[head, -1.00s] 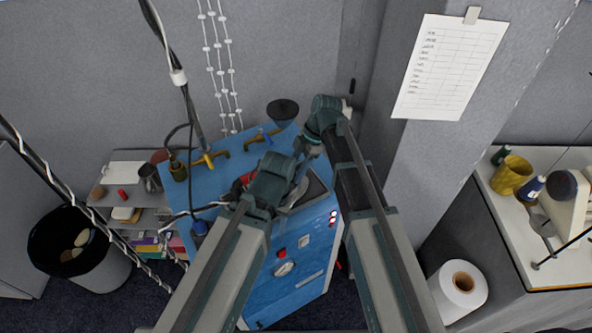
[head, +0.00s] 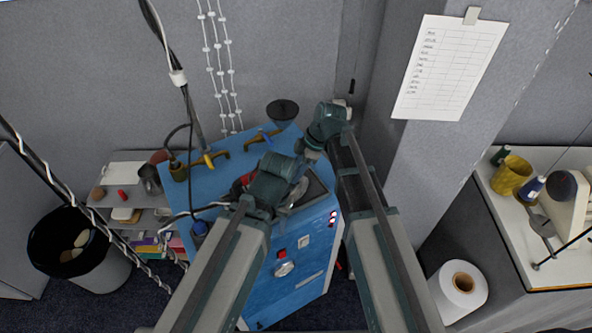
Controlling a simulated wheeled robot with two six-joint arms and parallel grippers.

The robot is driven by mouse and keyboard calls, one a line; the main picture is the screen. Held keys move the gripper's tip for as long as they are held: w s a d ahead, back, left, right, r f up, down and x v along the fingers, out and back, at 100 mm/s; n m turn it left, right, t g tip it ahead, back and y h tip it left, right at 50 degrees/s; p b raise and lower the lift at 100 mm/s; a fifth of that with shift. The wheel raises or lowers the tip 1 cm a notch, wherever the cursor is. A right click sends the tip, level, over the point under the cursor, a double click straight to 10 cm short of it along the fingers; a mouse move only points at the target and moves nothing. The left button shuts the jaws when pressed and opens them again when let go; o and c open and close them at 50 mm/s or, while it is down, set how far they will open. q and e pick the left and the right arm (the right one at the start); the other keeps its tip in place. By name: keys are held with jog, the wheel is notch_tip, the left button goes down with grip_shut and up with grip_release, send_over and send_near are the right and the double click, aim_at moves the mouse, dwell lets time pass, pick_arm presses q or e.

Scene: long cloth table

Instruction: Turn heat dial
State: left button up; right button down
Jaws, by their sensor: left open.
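The blue machine (head: 262,300) stands in the middle, below my two arms. Its front panel carries a round pale dial (head: 284,268) under a red button (head: 282,253); I cannot read its setting. My left gripper (head: 298,192) is open over the machine's top, above and behind the front panel, apart from the dial. Its fingers are partly hidden by my own wrist. My right arm reaches the machine's back right edge, and its wrist (head: 325,122) hides the fingers, so their state does not show.
Brass taps (head: 205,159) and a dark funnel (head: 283,110) sit at the machine's back. A shelf (head: 125,205) and a black bin (head: 70,245) stand to the left. A grey pillar (head: 410,160) and a sewing table (head: 560,275) stand to the right. Cables hang at left.

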jog(key=m, duration=0.1)
jog(key=m+t, duration=0.1)
jog(key=m, duration=0.1)
jog(key=shift+s+m, duration=0.25)
jog(key=shift+m, duration=0.05)
jog(key=shift+m+t+h, duration=0.3)
jog(key=shift+m+t, duration=0.6)
jog(key=shift+m, duration=0.7)
jog(key=shift+c, duration=2.2)
grip_release()
jog(key=p+v, duration=1.2)
jog(key=v, duration=0.1)
jog(key=shift+r+p, duration=0.4)
